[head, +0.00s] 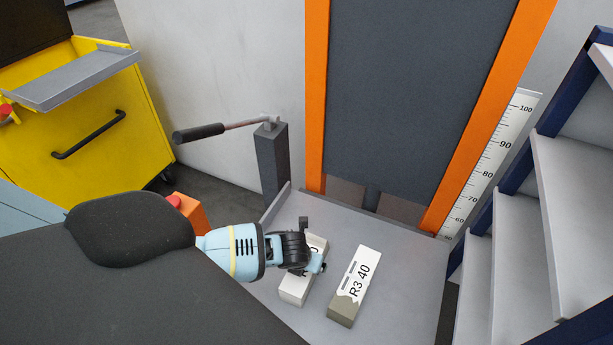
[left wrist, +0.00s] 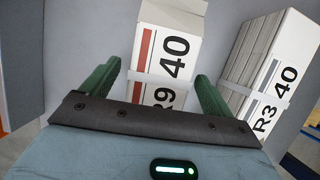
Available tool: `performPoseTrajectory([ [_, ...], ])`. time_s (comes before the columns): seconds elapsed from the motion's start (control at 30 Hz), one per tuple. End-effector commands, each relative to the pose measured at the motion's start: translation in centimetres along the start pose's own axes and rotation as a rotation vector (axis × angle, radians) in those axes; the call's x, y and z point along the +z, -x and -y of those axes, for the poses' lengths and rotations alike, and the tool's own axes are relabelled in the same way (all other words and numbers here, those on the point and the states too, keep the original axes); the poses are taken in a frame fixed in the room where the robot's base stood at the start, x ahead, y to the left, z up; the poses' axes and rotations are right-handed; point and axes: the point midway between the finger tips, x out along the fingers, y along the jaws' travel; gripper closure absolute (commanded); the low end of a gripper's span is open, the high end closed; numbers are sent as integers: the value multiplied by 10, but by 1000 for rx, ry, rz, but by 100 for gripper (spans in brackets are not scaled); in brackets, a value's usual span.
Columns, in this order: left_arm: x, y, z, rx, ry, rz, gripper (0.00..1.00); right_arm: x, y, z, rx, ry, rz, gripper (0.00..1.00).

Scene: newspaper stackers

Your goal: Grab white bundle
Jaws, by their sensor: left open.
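A white bundle (head: 294,289) lies on the grey platform, partly hidden under my left gripper (head: 313,247). In the left wrist view the white bundle (left wrist: 172,45) shows "R9 40" and a red stripe on its label. The fingers of my left gripper (left wrist: 158,76) are open, one on each side of this bundle in the picture. I cannot tell whether they touch it. A second, greyer bundle (head: 354,286) with a white "R3 40" label lies to its right; it also shows in the left wrist view (left wrist: 268,72). My right gripper is not in view.
The grey platform (head: 400,300) has free room right of the bundles. A lever post (head: 271,160) stands behind at the left, and an orange-framed dark panel (head: 410,90) rises at the back. Blue-and-grey steps (head: 520,240) stand at the right, a yellow cabinet (head: 95,135) at the left.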

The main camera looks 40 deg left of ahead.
Motion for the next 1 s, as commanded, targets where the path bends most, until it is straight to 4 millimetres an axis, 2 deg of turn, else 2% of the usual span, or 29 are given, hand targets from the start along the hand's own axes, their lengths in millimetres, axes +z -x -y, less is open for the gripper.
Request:
performPoseTrajectory([
  [0.1, -1, -18, 0, 1, 1, -2, 13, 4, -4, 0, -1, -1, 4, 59],
  [0.2, -1, -25, 0, -1, 2, 0, 13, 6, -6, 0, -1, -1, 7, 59],
  [0.5, 1, -27, 0, -1, 0, 2, 13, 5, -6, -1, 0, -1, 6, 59],
  [1.0, 0, -27, 0, -1, 0, 1, 78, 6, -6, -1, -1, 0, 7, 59],
])
